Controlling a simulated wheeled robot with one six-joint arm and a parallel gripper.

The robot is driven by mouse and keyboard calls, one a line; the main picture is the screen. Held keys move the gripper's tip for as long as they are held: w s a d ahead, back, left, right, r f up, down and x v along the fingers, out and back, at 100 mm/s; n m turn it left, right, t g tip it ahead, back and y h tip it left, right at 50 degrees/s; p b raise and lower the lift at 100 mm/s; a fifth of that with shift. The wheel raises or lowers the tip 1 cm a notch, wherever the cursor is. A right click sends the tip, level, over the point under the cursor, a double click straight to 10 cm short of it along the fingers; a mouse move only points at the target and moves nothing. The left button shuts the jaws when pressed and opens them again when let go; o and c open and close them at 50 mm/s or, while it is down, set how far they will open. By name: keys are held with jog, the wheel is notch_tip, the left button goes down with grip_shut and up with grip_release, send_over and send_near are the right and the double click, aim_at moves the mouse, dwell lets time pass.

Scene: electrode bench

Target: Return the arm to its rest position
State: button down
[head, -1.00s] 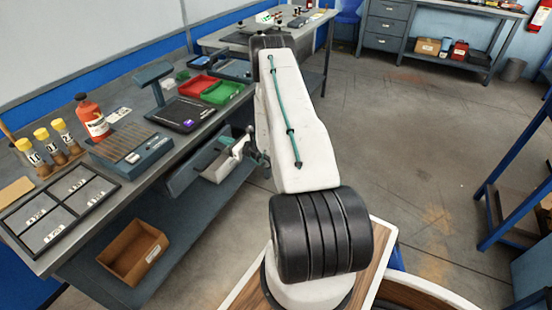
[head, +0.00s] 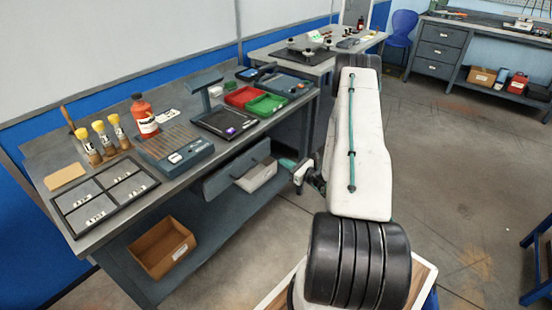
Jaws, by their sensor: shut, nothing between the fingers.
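My arm stretches up the right half of the head view, its white upper link folding at a dark elbow at the top. My gripper (head: 298,173) shows as a small pale and dark shape left of the white link. It is shut and holds nothing. It hangs in front of the bench, just right of the grey drawer (head: 222,181) under the bench top, and looks clear of it. The fingertips are small and partly hard to make out.
The bench (head: 192,176) on the left carries a red bottle (head: 143,117), yellow-capped tubes (head: 100,138), a sectioned tray (head: 106,196), and red (head: 241,96) and green (head: 266,104) bins. A cardboard box (head: 161,248) sits on the lower shelf. Floor (head: 450,180) to the right is open.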

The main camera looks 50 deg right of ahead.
jog(key=shift+s+d, duration=0.15)
jog(key=shift+s, duration=1)
jog(key=shift+f, duration=0.1)
